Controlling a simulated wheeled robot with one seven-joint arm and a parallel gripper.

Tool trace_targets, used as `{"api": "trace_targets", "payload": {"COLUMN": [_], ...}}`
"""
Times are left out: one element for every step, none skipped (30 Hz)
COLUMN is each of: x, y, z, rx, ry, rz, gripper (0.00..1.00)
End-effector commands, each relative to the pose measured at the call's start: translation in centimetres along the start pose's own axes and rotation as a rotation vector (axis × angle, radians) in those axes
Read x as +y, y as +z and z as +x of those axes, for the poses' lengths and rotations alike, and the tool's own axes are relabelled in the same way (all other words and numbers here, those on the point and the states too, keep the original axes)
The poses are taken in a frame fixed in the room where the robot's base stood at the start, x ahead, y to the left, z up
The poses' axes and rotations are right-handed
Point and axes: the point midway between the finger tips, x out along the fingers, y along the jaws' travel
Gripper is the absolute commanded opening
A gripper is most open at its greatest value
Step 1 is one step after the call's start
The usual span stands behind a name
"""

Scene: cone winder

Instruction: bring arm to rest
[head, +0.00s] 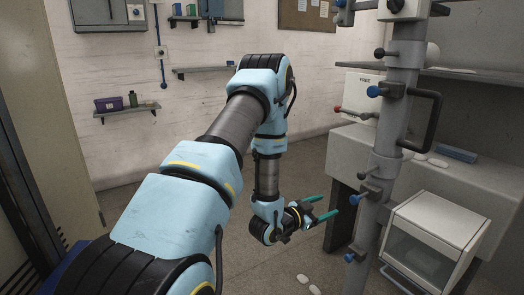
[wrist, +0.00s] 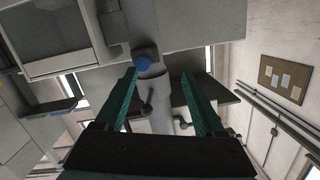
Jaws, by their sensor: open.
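My gripper (head: 321,208) is open and empty, with two green fingers pointing right in the head view. My light-blue arm reaches forward from the lower left, bends at the elbow and hangs down to the gripper. The gripper is in the air, left of the grey post. In the wrist view, my gripper (wrist: 160,85) shows both green fingers spread apart with nothing held between them. The grey post with a blue knob (wrist: 143,64) lies beyond the fingertips.
The grey post (head: 391,120) with blue knobs and a black handle stands close on the right. Behind it are a grey bench (head: 350,150) and a white glass-fronted box (head: 432,225). Shelves (head: 125,110) line the back wall. Small white pieces (head: 308,283) lie on the floor.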

Motion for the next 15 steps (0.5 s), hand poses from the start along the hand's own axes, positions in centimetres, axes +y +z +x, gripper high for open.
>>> {"api": "trace_targets", "payload": {"x": [-1.9,-3.0,-4.5,-5.6,-6.6,-7.9,-8.8,-9.7,-10.7,-11.3,-11.9,-12.4,-12.8,-13.0,-13.1], "y": [-0.5,-0.4,-0.3,-0.3,-0.2,-0.2,-0.1,-0.1,-0.2,-0.2,-0.3,-0.5,-0.7,-0.9,-1.3], "z": [-0.3,-0.7,-1.4,-2.0,-2.8,-4.0,-5.0,-6.1,-7.8,-9.1,-10.5,-12.4,-13.9,-15.5,-17.6], "rx": [-0.065,-0.116,-0.189,-0.244,-0.299,-0.372,-0.426,-0.480,-0.550,-0.601,-0.651,-0.717,-0.764,-0.811,-0.871], "ry": [-0.023,-0.036,-0.058,-0.076,-0.094,-0.121,-0.142,-0.164,-0.194,-0.216,-0.240,-0.270,-0.294,-0.317,-0.347], "rz": [0.003,0.000,-0.011,-0.021,-0.035,-0.056,-0.076,-0.097,-0.130,-0.156,-0.186,-0.229,-0.263,-0.300,-0.352], "gripper": [0.71,0.71,0.71,0.71,0.71,0.71,0.71,0.71,0.71,0.71,0.71,0.71,0.71,0.71,0.71]}}
